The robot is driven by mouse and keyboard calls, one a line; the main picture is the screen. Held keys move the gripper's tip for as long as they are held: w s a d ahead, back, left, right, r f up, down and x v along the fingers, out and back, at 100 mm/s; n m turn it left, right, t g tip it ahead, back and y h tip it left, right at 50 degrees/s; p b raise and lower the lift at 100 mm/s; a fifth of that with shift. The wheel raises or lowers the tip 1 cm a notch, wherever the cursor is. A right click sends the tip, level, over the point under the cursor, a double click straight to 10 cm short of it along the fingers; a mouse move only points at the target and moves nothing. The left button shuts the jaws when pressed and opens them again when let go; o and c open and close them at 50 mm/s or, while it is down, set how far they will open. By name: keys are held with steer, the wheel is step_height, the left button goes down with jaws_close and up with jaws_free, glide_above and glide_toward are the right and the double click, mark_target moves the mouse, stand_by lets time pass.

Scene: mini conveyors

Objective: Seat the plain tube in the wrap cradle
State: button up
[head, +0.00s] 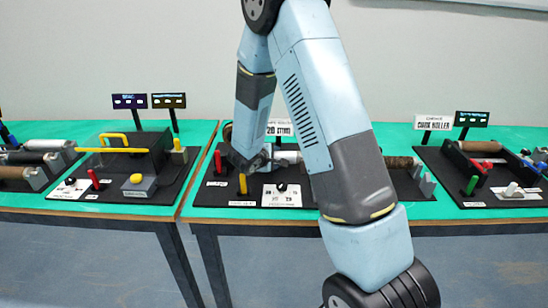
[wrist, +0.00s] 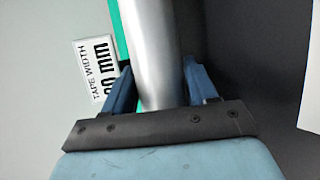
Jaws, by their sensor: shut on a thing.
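A smooth, plain silver tube (wrist: 150,45) runs lengthwise between the two blue fingers of my gripper (wrist: 157,80) in the wrist view, and the gripper is shut on it. Its far end runs out of the top of the picture. In the head view my gripper (head: 250,160) is low over the middle station, among its levers. A short silver length (head: 286,157) shows just right of it, partly behind my arm. I cannot make out the wrap cradle; my arm and gripper hide much of that station.
A red lever (head: 218,162) and a yellow lever (head: 243,184) stand close to my gripper. A white dial panel (head: 282,195) lies in front. A brown roll (head: 400,162) lies to the right. A tape width sign (wrist: 98,70) stands behind. Other stations flank this one.

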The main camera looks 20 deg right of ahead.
steer(key=shift+f, duration=0.1)
steer(key=o, duration=1.3)
steer(key=shift+o, duration=1)
steer(key=shift+s, duration=0.1)
steer(key=shift+f, duration=0.15)
steer(key=v, duration=1.3)
steer(key=shift+a+r, duration=0.2)
steer(key=shift+r, duration=0.2)
steer(key=shift+s, duration=0.1)
